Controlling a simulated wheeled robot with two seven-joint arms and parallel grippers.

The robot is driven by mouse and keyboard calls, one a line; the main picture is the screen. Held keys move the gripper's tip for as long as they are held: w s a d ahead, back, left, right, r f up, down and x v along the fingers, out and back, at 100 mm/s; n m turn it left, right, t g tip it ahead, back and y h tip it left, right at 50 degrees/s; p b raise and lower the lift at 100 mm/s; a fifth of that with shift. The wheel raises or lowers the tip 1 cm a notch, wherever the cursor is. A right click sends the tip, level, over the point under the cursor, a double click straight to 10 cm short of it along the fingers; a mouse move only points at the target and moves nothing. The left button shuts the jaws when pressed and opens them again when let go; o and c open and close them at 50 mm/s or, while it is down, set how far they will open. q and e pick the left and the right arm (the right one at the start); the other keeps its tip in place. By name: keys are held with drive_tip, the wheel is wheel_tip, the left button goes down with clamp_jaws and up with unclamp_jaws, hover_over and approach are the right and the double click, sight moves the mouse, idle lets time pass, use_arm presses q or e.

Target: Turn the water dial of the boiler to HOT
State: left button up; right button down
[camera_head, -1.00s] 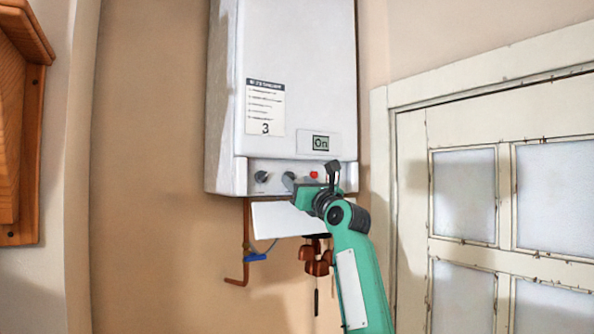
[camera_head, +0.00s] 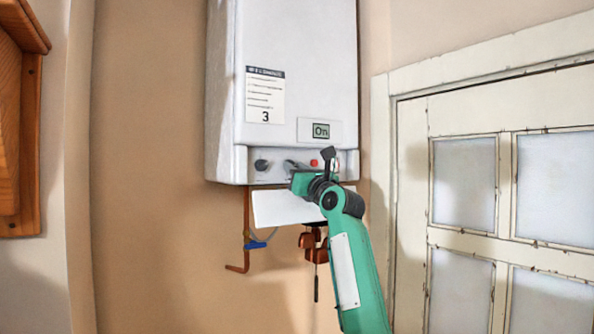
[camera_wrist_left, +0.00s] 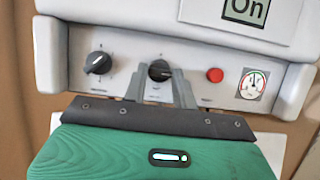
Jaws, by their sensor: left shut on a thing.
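The white boiler (camera_head: 295,70) hangs on the wall, its display reading "On". Its lower panel has two dark dials, a red button and a gauge. My left gripper (camera_wrist_left: 160,84) is shut on the right-hand dial (camera_wrist_left: 159,68), its grey fingers at either side of the knob's lower part. The dial's pointer mark looks roughly sideways. The left-hand dial (camera_wrist_left: 98,62) stands free, its light mark slanting. It also shows in the head view (camera_head: 261,165). The lettering around the dials is too small to read, so I cannot tell where HOT is. My right gripper is not in view.
The red button (camera_wrist_left: 215,75) and the gauge (camera_wrist_left: 252,83) sit just right of the held dial. Copper pipes and a blue-handled valve (camera_head: 255,244) hang below. A white door (camera_head: 480,200) stands at the right, a wooden cabinet (camera_head: 22,130) at the left.

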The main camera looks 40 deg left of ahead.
use_arm(q)
drive_tip(key=shift+s+f+m+t+h+b, duration=0.15)
drive_tip(key=shift+m+t+b, duration=0.3)
drive_tip(key=shift+m, duration=0.45)
drive_tip(key=shift+r+m+t+h+b, duration=0.2)
drive_tip(key=shift+m+b, duration=0.3)
drive_tip(key=shift+m, duration=0.4)
drive_tip(key=m+t+h+b, duration=0.1)
drive_tip(key=m+b, duration=0.3)
drive_tip(key=m+t+h+b, duration=0.1)
drive_tip(key=m+h+b, duration=0.1)
drive_tip(key=m+b, duration=0.1)
drive_tip(key=m+t+h+b, duration=0.1)
drive_tip(key=m+t+b, duration=0.1)
drive_tip(key=m+b, duration=0.2)
drive_tip(key=shift+s+a+m+h+b, duration=0.1)
drive_tip(key=shift+s+m+h+b, duration=0.2)
drive_tip(key=shift+m, duration=0.4)
drive_tip(key=m+h+b, duration=0.1)
drive_tip(key=m+b, duration=0.1)
drive_tip(key=shift+r+m, duration=0.15)
drive_tip(key=shift+m, duration=0.25)
drive_tip(key=shift+r+m+g+h+b, duration=0.15)
drive_tip(key=shift+m+h+b, duration=0.2)
drive_tip(key=shift+m, duration=0.5)
drive_tip(key=shift+r+m+g+h+b, duration=0.1)
drive_tip(key=shift+m+h+b, duration=0.2)
drive_tip(key=shift+m, duration=0.55)
